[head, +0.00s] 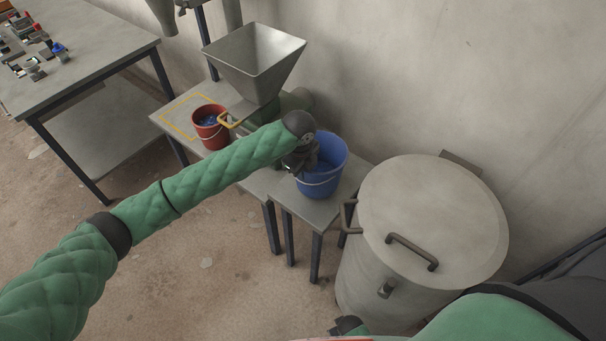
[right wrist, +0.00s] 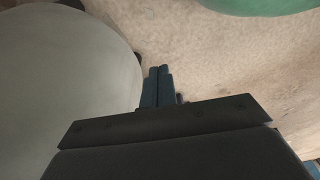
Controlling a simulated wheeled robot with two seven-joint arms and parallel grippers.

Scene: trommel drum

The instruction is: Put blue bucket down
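The blue bucket (head: 322,178) is upright at the small grey table (head: 312,210) in the middle of the head view. Its wire handle hangs down at the front. I cannot tell whether its base touches the tabletop. My left gripper (head: 292,166) is at the bucket's left rim, overlapping it in the picture. The wrist hides most of its fingers, so its grip on the rim is unclear. My right gripper (right wrist: 157,86) has its fingers together and empty in the right wrist view. It is low beside the large drum, away from the bucket.
A red bucket (head: 210,130) with blue contents stands on the adjoining table, by a metal hopper (head: 254,65) on a green machine. A large lidded drum (head: 430,225) stands right of the blue bucket. A workbench (head: 85,60) with small parts is at upper left. The wall is close behind.

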